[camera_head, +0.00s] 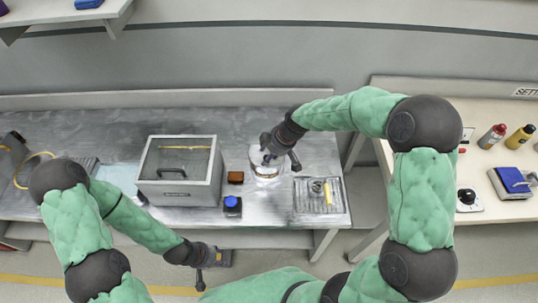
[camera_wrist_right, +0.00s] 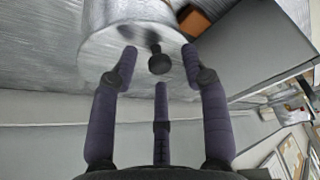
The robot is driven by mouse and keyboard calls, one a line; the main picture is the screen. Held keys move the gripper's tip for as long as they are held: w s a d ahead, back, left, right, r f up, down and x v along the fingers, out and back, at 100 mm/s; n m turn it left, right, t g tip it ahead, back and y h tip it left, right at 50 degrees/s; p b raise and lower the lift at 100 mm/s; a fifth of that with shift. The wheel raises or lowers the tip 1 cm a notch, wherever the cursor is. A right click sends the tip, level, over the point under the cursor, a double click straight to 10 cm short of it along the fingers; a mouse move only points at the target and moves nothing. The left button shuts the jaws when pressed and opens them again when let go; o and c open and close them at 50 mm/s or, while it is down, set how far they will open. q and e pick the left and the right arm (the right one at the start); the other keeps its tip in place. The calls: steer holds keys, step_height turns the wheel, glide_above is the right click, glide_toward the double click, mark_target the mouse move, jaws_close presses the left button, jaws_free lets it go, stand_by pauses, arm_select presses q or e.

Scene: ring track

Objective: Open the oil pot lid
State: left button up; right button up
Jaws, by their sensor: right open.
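The oil pot (camera_head: 266,178), a round silvery vessel, stands on the metal workbench, partly hidden by my right gripper (camera_head: 280,160). In the right wrist view its round pale lid (camera_wrist_right: 101,48) fills the top middle, with a small black knob (camera_wrist_right: 159,63) on it. My right gripper's fingers are spread around the knob, with visible gaps, and hold nothing. The lid looks seated on the pot. My left gripper (camera_head: 211,268) hangs in front of the bench's front edge, away from the pot; its finger opening is unclear.
A grey box with a clear top (camera_head: 180,185) stands left of the pot. A ribbed tray (camera_head: 311,205) lies to the right. A second table (camera_head: 490,222) with bottles is further right.

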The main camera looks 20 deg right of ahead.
jaws_close()
stand_by(0.3)
